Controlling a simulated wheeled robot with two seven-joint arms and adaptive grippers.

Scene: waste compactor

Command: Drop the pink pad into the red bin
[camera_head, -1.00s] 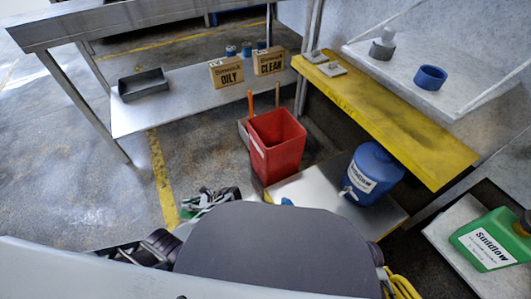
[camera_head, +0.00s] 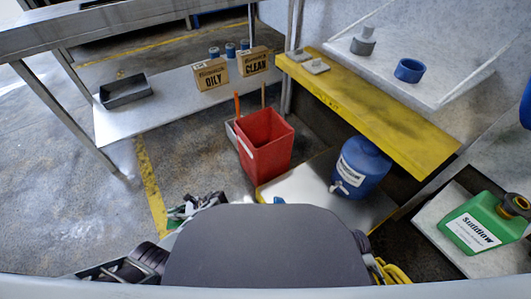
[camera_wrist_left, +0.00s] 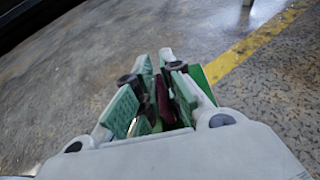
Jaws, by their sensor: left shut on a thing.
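The red bin (camera_head: 264,145) stands upright on the floor in the head view, its open top facing up. My left gripper (camera_head: 196,207) is in front of it and to its left, above the floor and apart from it. In the left wrist view the left gripper (camera_wrist_left: 158,92) is shut on a thin, dark reddish-pink piece, the pink pad (camera_wrist_left: 162,97), seen edge-on between the green-lined fingers. Most of the pad is hidden by the fingers, and I cannot make it out in the head view. My right gripper is not in view.
A blue jug (camera_head: 360,168) stands on a low metal platform (camera_head: 300,180) right of the bin. A yellow shelf (camera_head: 385,110) overhangs behind. A metal table (camera_head: 130,30) with a lower shelf is at left. A green can (camera_head: 482,222) is far right. Floor left of the bin is clear.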

